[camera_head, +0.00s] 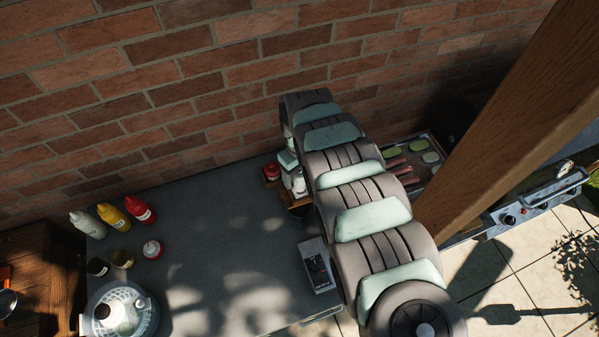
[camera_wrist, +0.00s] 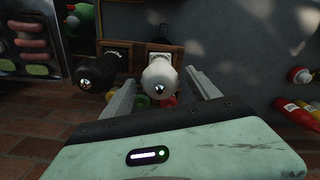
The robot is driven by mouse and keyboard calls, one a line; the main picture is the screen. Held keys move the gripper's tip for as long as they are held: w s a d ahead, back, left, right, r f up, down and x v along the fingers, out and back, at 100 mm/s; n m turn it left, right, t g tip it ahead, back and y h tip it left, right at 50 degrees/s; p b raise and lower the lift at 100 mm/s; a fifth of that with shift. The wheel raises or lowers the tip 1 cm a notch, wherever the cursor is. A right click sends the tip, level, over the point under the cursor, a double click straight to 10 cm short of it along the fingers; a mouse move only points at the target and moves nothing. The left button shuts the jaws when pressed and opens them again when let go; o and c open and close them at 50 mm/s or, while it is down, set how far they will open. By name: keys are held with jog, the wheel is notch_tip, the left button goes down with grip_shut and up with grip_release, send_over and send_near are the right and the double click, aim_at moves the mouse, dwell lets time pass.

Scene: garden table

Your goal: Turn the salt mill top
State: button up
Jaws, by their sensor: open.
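In the wrist view, a white mill (camera_wrist: 160,80) with a shiny metal knob, likely the salt mill, stands between the two fingers of my open gripper (camera_wrist: 160,76). I cannot tell whether either finger touches it. A black mill (camera_wrist: 97,72) with a similar knob is just to the left, outside the left finger. In the head view, my arm covers most of this area and I cannot make out the mills or fingertips clearly.
Wooden boxes (camera_wrist: 115,53) are close by the mills. In the head view, squeeze bottles (camera_head: 140,208) and small jars (camera_head: 122,259) stand on the left of the grey table (camera_head: 215,235). A grill (camera_head: 412,152) with food is to the right. The table's middle is clear.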

aim_at(299, 172)
notch_tip(299, 172, up, 11)
jog(key=b, duration=0.2)
dwell(0.3)
jog(key=shift+f, duration=0.1)
